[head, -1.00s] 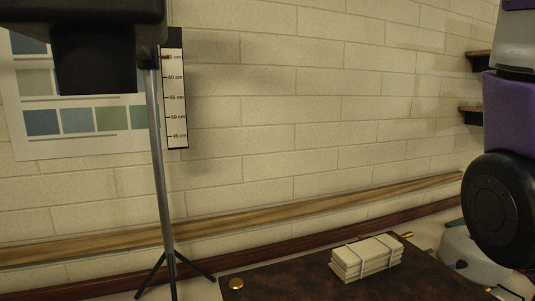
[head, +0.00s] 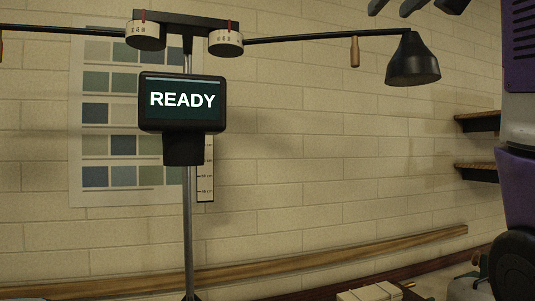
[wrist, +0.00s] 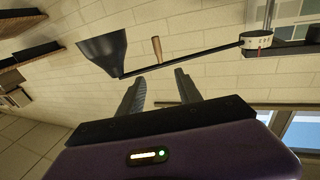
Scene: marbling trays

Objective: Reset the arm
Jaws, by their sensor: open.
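My gripper (wrist: 160,80) shows in the wrist view with its two dark fingers spread apart and nothing between them. Behind them is the beige brick wall, and the fingers appear clear of everything. My purple and black arm stands along the right edge of the head view. Dark shapes at the top right of the head view are cut off, and I cannot tell whether they are my fingers.
A stand carries a screen (head: 182,101) reading READY. Its long side arm bears a black lamp shade (head: 413,62), also in the wrist view (wrist: 103,50). Shelves (head: 478,122) are on the right. A pale stack (head: 365,293) sits at the bottom.

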